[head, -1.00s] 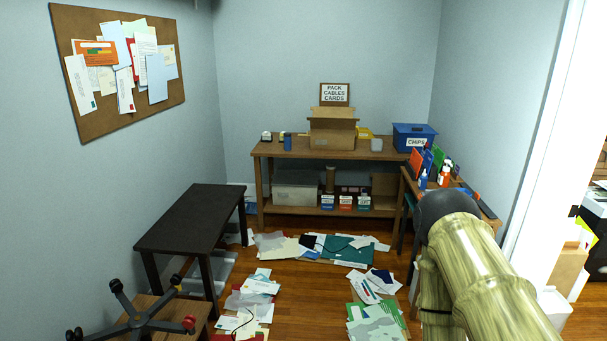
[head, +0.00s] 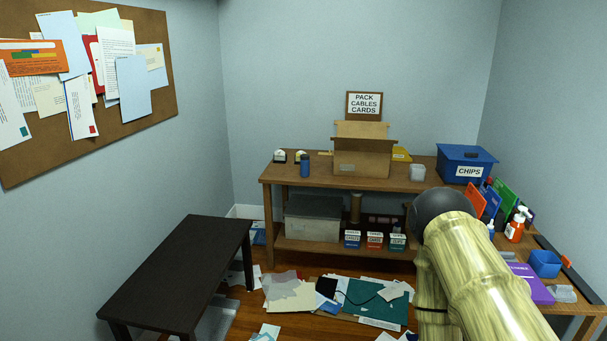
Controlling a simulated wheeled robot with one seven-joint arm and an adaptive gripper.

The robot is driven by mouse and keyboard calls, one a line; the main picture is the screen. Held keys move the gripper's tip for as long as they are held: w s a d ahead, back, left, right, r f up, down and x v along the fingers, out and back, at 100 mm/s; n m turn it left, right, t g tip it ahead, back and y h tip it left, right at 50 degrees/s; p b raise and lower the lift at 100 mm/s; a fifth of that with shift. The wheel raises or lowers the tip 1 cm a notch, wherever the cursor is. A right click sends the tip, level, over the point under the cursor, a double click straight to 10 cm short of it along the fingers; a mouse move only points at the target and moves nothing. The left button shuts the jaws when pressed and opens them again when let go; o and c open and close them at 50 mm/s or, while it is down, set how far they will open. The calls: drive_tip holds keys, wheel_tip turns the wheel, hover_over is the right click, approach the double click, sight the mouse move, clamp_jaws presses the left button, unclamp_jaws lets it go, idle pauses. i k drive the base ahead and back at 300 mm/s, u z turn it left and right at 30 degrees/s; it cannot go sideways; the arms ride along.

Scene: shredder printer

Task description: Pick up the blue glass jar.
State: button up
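A small blue cylinder (head: 305,165), which looks like the blue glass jar, stands upright on the top of the wooden workbench (head: 408,184) at the back wall. It is left of the open cardboard box, near the bench's left end. Its material is too small to make out. Part of my arm, pale yellow-green with a dark rounded joint, fills the lower right of the head view. My gripper is out of the picture, so its distance from the jar cannot be seen.
The cardboard box (head: 362,158) and a blue CHIPS bin (head: 466,162) stand on the bench. A dark low table (head: 180,265) is at the left. Papers and a green mat (head: 375,299) lie on the floor before the bench. A cluttered side table (head: 590,301) is at the right.

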sight(305, 162)
drive_tip(key=u, duration=0.15)
drive_tip(key=i, duration=3.3)
drive_tip(key=u, duration=0.1)
